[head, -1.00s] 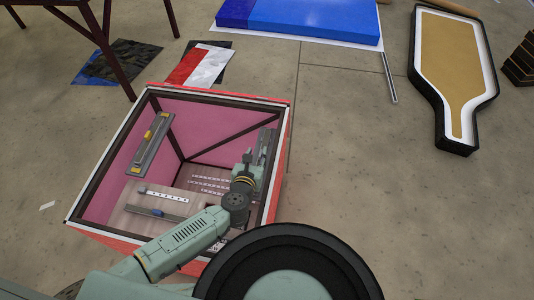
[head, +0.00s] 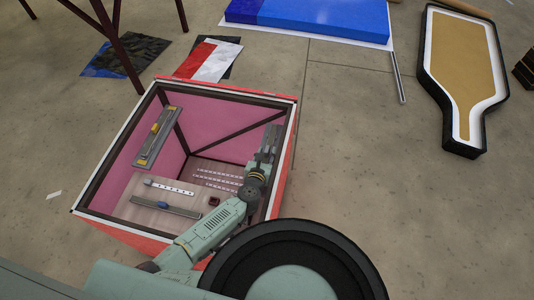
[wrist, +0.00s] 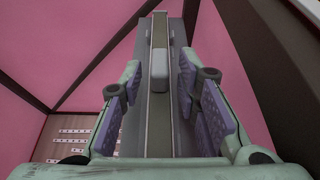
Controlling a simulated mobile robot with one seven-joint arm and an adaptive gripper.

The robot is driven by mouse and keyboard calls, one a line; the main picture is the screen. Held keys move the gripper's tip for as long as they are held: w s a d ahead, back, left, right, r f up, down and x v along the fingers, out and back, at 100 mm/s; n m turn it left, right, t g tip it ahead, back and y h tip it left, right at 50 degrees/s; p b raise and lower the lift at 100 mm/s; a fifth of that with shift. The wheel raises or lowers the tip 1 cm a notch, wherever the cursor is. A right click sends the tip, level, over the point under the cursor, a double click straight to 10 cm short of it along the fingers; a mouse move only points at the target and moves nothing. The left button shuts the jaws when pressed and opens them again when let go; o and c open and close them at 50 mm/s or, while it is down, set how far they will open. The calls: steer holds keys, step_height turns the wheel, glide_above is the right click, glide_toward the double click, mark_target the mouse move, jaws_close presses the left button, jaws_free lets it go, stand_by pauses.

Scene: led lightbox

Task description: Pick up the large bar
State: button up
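A long grey bar (wrist: 159,30) with a raised central rib and a small block runs up the middle of the wrist view. In the head view it stands along the right side of the pink box, partly hidden by my arm. My gripper (wrist: 160,68) is open, with its purple-padded fingers on either side of the rib. I cannot tell whether they touch the bar. Another large grey bar with yellow parts (head: 156,138) is at the box's left wall. A thinner grey bar (head: 165,207) lies on the box floor.
The open box has a white and red rim (head: 222,93) close around my arm. Inside are a white perforated strip (head: 169,187), rows of small white pieces (head: 218,180) and a small dark red block (head: 213,201). Dark braces cross the pink walls.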

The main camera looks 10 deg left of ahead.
steer(key=shift+x, duration=0.85)
steer(key=shift+c, duration=0.2)
jaws_close()
